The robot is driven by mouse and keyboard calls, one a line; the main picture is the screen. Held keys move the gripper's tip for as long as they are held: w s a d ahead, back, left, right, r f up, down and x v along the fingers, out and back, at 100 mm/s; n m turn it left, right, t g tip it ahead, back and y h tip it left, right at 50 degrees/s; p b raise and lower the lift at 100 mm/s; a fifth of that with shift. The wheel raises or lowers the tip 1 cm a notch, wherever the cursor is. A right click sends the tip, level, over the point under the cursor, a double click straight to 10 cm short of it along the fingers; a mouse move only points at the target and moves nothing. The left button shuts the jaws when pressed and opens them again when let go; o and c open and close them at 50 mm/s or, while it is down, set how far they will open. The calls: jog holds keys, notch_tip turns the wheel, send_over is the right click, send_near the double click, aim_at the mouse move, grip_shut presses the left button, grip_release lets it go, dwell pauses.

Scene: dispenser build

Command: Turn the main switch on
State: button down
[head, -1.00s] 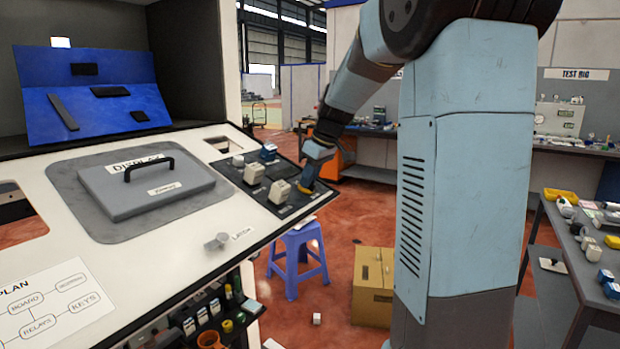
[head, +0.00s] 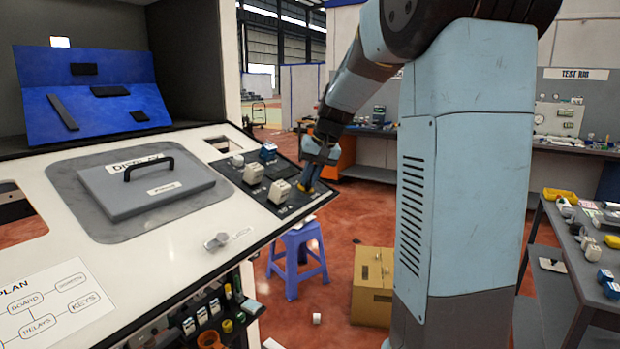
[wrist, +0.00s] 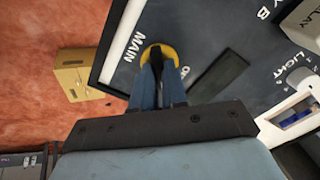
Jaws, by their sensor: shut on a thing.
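The main switch (wrist: 170,52) is a dark knob on a round yellow base, at the panel edge beside the white word MAIN in the wrist view. A partly hidden label beginning "OF" is beside it. My gripper (wrist: 157,65) is shut on the knob, and its blue fingers cover much of the knob and base. Which way the knob points is hard to tell. In the head view my gripper (head: 306,183) reaches down to the right end of the dark panel, and the switch is hidden behind the fingers.
Pale relay blocks (head: 279,191) stand left of my gripper on the panel. A light switch (wrist: 303,78) is at the right in the wrist view. A grey display lid (head: 145,190) with a black handle lies further left. A blue stool (head: 298,250) and cardboard box (head: 372,285) stand below.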

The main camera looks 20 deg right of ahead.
jog(key=m, duration=0.4)
jog(key=shift+m, duration=0.3)
jog(key=shift+d+m, duration=0.1)
jog(key=shift+m, duration=1.8)
jog(key=c, duration=1.2)
grip_release()
jog(key=shift+o, duration=0.2)
jog(key=v, duration=1.3)
jog(key=shift+r, duration=0.35)
jog(key=shift+s, duration=0.1)
jog(key=s+a+f+n+h, duration=0.1)
jog(key=s+a+f+n, duration=0.2)
jog(key=s, duration=0.5)
jog(key=s+a+f+n+t, duration=0.1)
jog(key=s+a+f+n, duration=0.2)
jog(key=s+f, duration=0.3)
jog(key=s+a+f+n+t+h, duration=0.1)
jog(key=s+a+f+n, duration=0.2)
jog(key=s, duration=0.9)
jog(key=shift+s+a+f+n+h, duration=0.3)
jog(key=shift+f+n, duration=0.4)
jog(key=shift+n, duration=0.2)
